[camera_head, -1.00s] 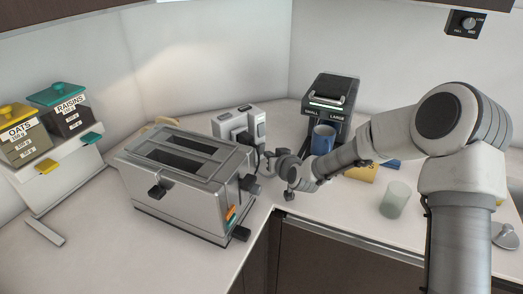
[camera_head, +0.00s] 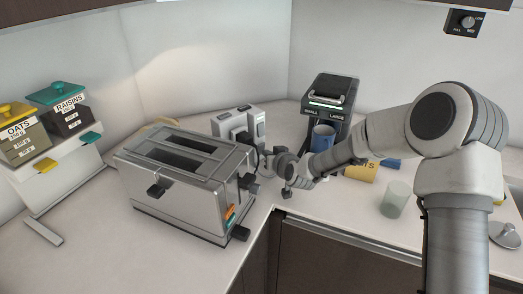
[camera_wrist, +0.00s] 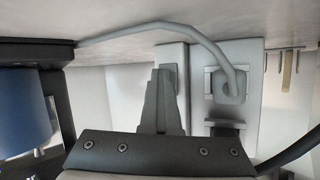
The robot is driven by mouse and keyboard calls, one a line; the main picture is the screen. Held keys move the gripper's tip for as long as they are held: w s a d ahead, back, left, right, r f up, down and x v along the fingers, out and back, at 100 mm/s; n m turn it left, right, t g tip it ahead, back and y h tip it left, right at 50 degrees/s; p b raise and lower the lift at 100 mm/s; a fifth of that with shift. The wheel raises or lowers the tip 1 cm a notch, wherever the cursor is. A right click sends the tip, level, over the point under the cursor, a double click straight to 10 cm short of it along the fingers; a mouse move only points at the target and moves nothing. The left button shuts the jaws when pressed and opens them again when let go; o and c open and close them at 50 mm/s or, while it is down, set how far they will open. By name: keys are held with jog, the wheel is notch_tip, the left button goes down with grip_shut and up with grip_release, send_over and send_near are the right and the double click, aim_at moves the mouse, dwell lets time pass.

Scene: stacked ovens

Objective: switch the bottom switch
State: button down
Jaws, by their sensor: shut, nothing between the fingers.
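A white outlet box (camera_head: 238,122) stands against the back corner behind the toaster, with dark sockets and a column of switches. In the wrist view, where the counter is at the top, the box's pale front (camera_wrist: 200,60) fills the middle, with a cable plugged into one socket. A grey switch (camera_wrist: 171,72) shows on its strip, partly covered by my fingers. My gripper (camera_wrist: 159,78) is shut and empty, its tips in front of that strip; contact cannot be told.
The metal toaster (camera_head: 185,180) stands left of my gripper. A blue mug (camera_head: 322,138) sits in the black coffee machine (camera_head: 330,95) on the right. The grey cable (camera_wrist: 180,30) crosses near the fingers.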

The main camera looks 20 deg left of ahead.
jog(key=shift+w+a+r, duration=0.1)
jog(key=shift+a+r, duration=0.35)
jog(key=shift+r, duration=0.05)
dwell(0.3)
jog(key=shift+d+f+b, duration=0.2)
jog(key=shift+d+b, duration=0.05)
jog(key=shift+b, duration=0.3)
jog(key=shift+s+d+f, duration=0.15)
jog(key=shift+s+d, duration=0.05)
jog(key=shift+d, duration=0.05)
jog(key=shift+s+d+f+b, duration=0.2)
jog(key=shift+s+d, duration=0.2)
jog(key=shift+d, duration=0.3)
jog(key=shift+s+d+f+b, duration=0.1)
jog(key=shift+s+d+b, duration=0.15)
jog(key=shift+s+d, duration=0.35)
jog(key=shift+s+d+f+b, duration=0.15)
jog(key=shift+s+d+b, duration=0.1)
jog(key=shift+d, duration=0.6)
